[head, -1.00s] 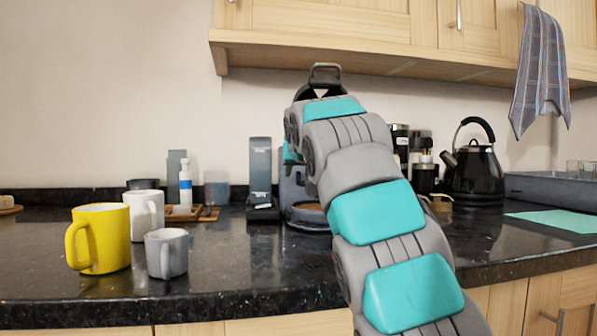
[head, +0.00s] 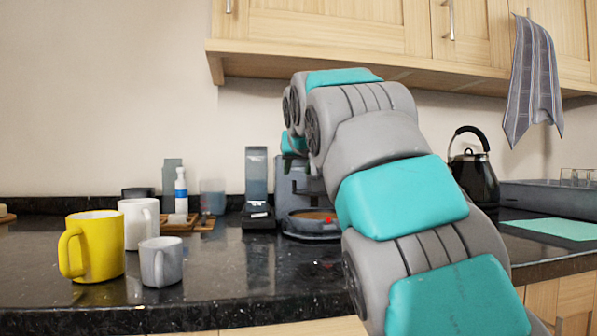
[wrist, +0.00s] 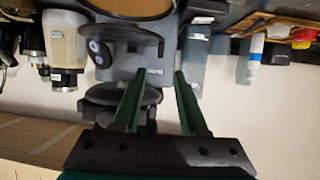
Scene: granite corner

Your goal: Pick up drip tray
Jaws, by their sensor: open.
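The drip tray (head: 306,217) is round, with a dark rim and a brown top. It sits low at the front of the grey coffee machine (head: 285,184) on the counter, its right side hidden by my arm. In the wrist view the scene is upside down. There the drip tray (wrist: 130,8) is cut by the top edge, and the machine's body (wrist: 125,62) lies below it. My gripper (wrist: 160,73) is open and empty, its two green fingers pointing at the machine, apart from the tray.
A yellow mug (head: 97,245), a white mug (head: 139,222) and a grey mug (head: 161,262) stand at the left. A slim grey device (head: 257,188) stands left of the machine. A black kettle (head: 474,177) is at the right. Wall cupboards (head: 330,30) overhang the counter.

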